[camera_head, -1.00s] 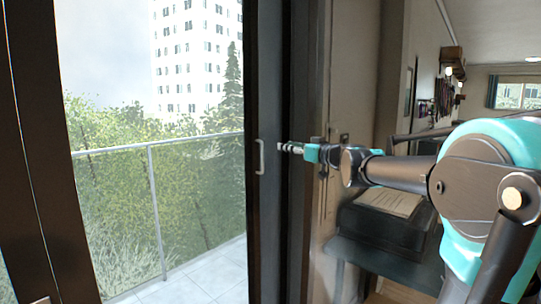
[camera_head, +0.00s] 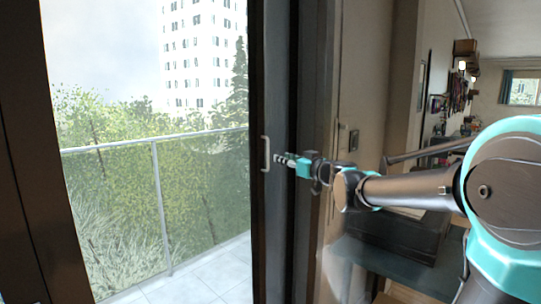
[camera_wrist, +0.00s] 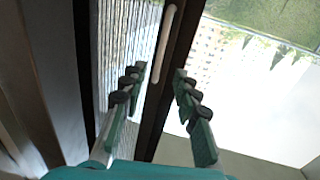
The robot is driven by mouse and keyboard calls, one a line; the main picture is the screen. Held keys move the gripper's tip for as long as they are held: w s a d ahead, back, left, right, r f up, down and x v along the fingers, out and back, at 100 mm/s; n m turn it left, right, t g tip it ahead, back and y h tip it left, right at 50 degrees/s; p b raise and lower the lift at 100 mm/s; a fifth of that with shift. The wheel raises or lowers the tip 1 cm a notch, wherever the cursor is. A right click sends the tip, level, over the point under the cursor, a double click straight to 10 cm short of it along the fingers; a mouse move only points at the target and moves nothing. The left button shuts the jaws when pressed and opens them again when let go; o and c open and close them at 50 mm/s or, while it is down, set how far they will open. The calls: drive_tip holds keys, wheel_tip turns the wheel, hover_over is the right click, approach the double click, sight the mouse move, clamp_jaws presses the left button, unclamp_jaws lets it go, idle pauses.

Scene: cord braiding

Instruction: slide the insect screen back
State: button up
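A pale bar handle (camera_head: 266,153) stands upright on a dark vertical frame (camera_head: 275,225) at the right side of the balcony opening. I take this frame as the insect screen's edge; the mesh itself is hard to make out. My gripper (camera_head: 279,159) points left at the handle, with a small apparent gap. In the wrist view my gripper (camera_wrist: 158,75) is open, one finger each side of the handle's near end. The handle (camera_wrist: 165,40) shows there as a long pale bar on the dark frame. I cannot tell whether the fingers touch it.
A dark door post (camera_head: 60,200) stands at the left. Beyond the opening are a tiled balcony floor (camera_head: 205,280) and a railing (camera_head: 160,200). Right of the frame are a wall (camera_head: 360,90) and a dark cabinet or desk (camera_head: 390,250) under my arm.

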drive_tip(key=x, duration=0.9)
clamp_jaws()
